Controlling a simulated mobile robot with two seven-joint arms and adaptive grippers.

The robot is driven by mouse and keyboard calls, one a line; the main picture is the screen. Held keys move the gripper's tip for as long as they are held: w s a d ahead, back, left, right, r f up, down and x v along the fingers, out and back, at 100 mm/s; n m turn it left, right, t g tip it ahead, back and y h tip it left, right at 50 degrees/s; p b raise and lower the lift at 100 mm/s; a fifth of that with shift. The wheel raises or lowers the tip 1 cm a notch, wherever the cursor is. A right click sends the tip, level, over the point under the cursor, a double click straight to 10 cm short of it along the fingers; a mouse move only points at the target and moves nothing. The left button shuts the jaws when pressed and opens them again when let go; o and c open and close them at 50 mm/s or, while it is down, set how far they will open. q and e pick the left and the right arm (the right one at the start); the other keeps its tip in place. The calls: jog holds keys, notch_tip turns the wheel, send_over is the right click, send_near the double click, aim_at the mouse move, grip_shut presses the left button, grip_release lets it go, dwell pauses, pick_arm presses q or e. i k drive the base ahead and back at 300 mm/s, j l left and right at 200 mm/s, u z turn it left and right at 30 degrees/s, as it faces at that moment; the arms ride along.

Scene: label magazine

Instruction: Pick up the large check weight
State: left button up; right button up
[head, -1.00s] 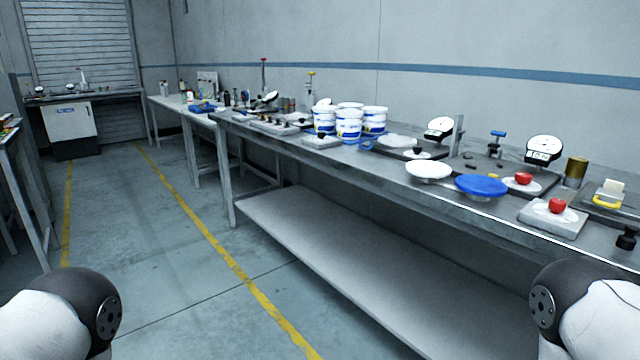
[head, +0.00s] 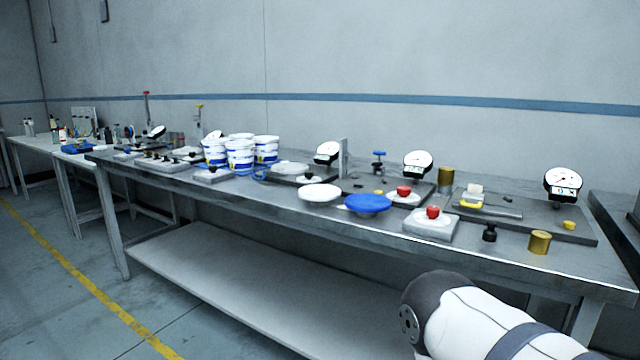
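Several weight-like pieces stand on the long steel bench (head: 330,215). A tall brass cylinder (head: 446,180) stands toward the back, right of a dial gauge. A shorter brass cylinder (head: 540,242) stands near the front edge at the right, with a small black knobbed weight (head: 489,233) to its left. I cannot tell for sure which one is the large check weight; the tall brass cylinder looks biggest. Neither of my grippers shows; only a link of my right arm is in view, at the lower right.
Dial scales (head: 563,183) stand along the bench. A grey block with a red knob (head: 432,222), a blue lid (head: 368,204) and a white lid (head: 320,193) lie near the front edge. White-and-blue tubs (head: 240,155) stand further left. Floor is clear at lower left.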

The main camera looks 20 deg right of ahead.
aim_at(446, 175)
jog(key=z, duration=1.35)
